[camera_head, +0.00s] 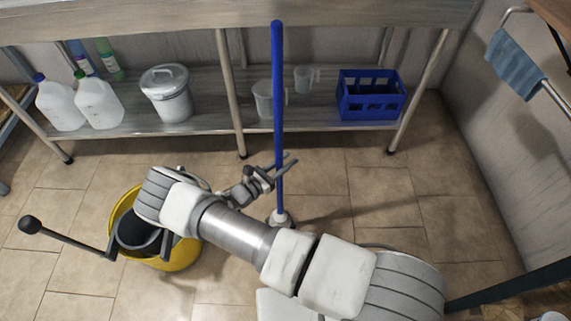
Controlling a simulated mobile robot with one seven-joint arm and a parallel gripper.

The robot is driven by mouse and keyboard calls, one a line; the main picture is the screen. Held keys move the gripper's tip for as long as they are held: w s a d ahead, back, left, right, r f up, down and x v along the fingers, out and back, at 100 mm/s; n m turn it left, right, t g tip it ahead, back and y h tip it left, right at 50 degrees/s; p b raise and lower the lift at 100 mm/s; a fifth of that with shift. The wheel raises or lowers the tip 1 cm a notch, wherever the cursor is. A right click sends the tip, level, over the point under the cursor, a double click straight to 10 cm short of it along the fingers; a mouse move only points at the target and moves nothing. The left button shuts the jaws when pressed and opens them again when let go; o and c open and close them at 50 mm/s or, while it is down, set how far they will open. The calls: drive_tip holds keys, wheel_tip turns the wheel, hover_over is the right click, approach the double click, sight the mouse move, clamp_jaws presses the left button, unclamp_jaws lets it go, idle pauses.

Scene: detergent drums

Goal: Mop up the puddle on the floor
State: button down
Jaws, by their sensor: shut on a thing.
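The mop (278,95) has a long blue handle that stands nearly upright in front of the shelf unit. Its lower end shows a pale grey-white piece close to the floor; the rest of the mop head is hidden behind my arm. My gripper (283,170) is shut on the lower part of the blue handle. A yellow bucket (183,258) with a dark wringer and a long black lever stands on the floor to the left, partly covered by my arm. I cannot make out a puddle; a darker patch beside the mop's foot may be shadow.
A metal shelf unit (205,128) runs along the back wall, holding white jugs (98,103), a lidded pail (167,95), clear measuring jugs and a blue crate (371,97). A blue cloth (515,65) hangs on a right-hand rail. Tiled floor (430,210) is clear at right.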

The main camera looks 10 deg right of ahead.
drive_tip(key=shift+r+p, duration=1.15)
drive_tip(key=shift+r, duration=1.25)
